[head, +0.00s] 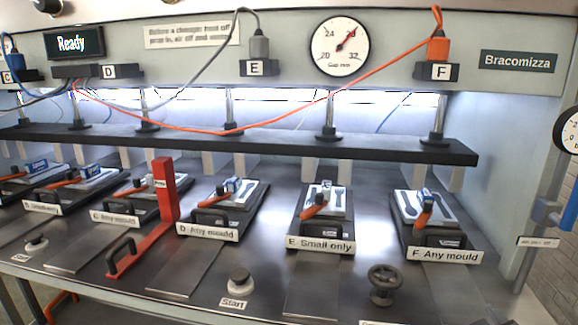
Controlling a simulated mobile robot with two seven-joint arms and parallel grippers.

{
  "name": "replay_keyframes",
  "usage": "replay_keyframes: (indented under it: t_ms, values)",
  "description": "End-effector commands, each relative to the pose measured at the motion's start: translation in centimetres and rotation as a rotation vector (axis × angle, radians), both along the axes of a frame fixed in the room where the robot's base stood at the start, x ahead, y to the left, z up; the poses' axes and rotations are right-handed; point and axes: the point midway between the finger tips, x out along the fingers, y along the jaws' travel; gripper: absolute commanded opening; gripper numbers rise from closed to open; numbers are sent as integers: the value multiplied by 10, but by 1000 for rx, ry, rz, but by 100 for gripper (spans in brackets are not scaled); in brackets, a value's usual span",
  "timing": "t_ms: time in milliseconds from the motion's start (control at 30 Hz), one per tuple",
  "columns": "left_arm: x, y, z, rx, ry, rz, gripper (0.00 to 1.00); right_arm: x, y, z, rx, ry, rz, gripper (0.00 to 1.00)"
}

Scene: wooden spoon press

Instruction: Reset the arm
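Neither of my grippers and neither of my arms shows in the head view. The wooden spoon press (290,142) fills the view, with a row of mould stations below its dark horizontal bar. Station D (208,231), labelled "Any mould", station E (320,243), labelled "Small only", and station F (444,254), labelled "Any mould", each hold a mould with an orange-handled clamp. A red upright post (165,190) with a red foot stands between stations C and D. A display (73,43) reads "Ready".
A Start button (239,281) and a dark handwheel (384,283) sit at the front edge. An orange cable (290,110) runs from plug F (438,48) across to the left. A grey plug (259,46) is at E. A gauge (340,46) is on the panel.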

Motion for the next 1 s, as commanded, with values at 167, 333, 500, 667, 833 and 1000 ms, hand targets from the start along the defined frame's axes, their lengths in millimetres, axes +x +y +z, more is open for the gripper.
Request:
replay_keyframes:
  t_ms: [167, 333, 500, 667, 833, 1000]
  values:
    - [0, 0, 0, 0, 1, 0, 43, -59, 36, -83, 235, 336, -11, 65]
    - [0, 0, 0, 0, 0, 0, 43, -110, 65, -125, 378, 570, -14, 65]
    - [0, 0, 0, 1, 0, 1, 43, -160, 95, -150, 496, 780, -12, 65]
    - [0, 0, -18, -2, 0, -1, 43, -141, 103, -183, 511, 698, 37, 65]
    - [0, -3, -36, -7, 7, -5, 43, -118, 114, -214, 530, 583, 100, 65]
    - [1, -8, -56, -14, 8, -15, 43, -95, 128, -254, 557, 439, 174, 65]
